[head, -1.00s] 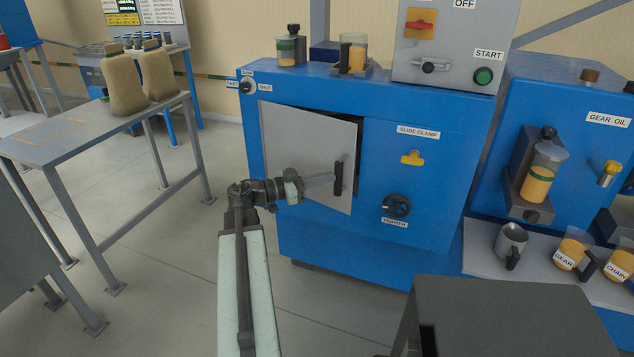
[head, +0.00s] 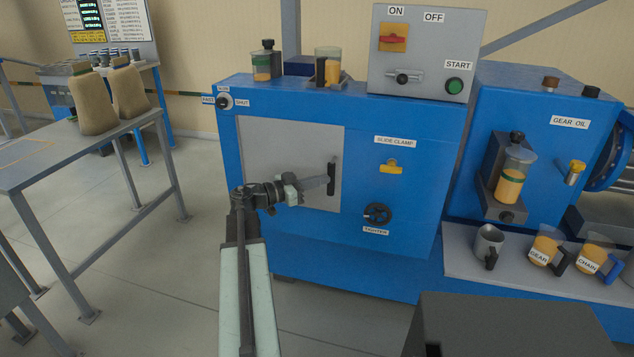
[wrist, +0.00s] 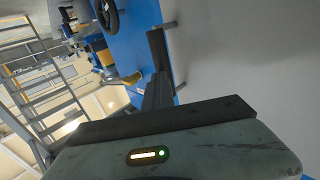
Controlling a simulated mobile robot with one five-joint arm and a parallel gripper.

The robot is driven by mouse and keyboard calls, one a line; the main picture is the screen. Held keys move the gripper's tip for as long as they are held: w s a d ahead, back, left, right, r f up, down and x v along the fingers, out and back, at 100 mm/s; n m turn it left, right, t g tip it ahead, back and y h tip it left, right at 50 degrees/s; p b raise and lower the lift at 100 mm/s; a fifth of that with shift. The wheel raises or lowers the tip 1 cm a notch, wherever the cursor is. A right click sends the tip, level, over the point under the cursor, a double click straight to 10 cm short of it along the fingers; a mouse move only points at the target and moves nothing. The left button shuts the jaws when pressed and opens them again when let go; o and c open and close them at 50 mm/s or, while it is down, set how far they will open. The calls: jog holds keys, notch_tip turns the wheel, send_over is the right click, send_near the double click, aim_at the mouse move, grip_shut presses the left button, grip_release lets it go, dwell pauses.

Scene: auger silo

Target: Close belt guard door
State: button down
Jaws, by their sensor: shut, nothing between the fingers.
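The grey belt guard door (head: 290,155) sits in the front of the blue cabinet. It looks flush with the cabinet face, with no dark gap showing along its right edge. Its dark upright handle (head: 331,178) is near the right edge. My gripper (head: 322,183) is shut and empty, in front of the door with its tip at or very near the handle. Whether it touches the door or handle is unclear. In the wrist view the grey door surface (wrist: 245,70) fills the right side, and the dark handle (wrist: 157,52) shows beyond the gripper body.
Right of the door are a yellow slide clamp knob (head: 391,167) and a black tighter handwheel (head: 378,215). A control box (head: 425,50) stands on the cabinet. A grey table (head: 60,155) with sacks is at left. A dark box (head: 515,325) is at front right.

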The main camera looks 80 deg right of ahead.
jog(key=shift+s+d+r, duration=0.2)
jog(key=shift+s, duration=0.05)
jog(key=s+a+v, duration=0.2)
jog(key=v, duration=1.2)
jog(key=shift+w+a+f, duration=0.15)
jog(key=shift+w+a, duration=0.05)
jog(key=shift+a, duration=0.2)
